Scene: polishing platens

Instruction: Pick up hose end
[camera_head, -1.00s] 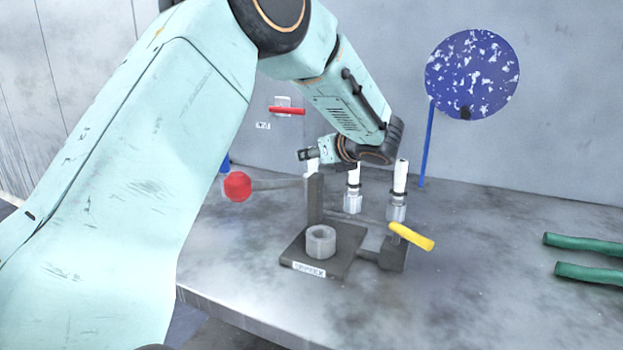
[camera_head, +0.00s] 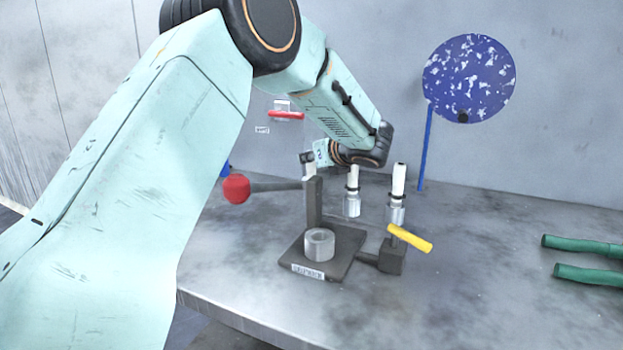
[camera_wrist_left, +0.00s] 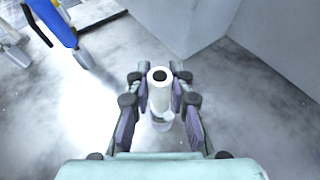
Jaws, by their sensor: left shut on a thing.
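My left gripper (camera_wrist_left: 161,100) is shut on a white hose end (camera_wrist_left: 159,78) with a dark hole in its top. The hose end stands between the two fingers, with a pale fitting under it. In the head view my left gripper (camera_head: 308,157) is behind the post of the fixture, and the held hose end is mostly hidden there. Two other white hose ends on metal fittings stand to its right, one nearer the middle (camera_head: 352,180) and one farther right (camera_head: 398,180). Whether the held one is clear of the bench cannot be told. My right gripper is not in view.
A dark fixture (camera_head: 343,268) with a metal nut (camera_head: 319,245), red knob (camera_head: 236,189) and yellow handle (camera_head: 410,239) stands on the grey bench (camera_head: 470,290). Green hoses (camera_head: 585,246) lie at right. A speckled blue disc (camera_head: 469,78) is behind. The front right bench is clear.

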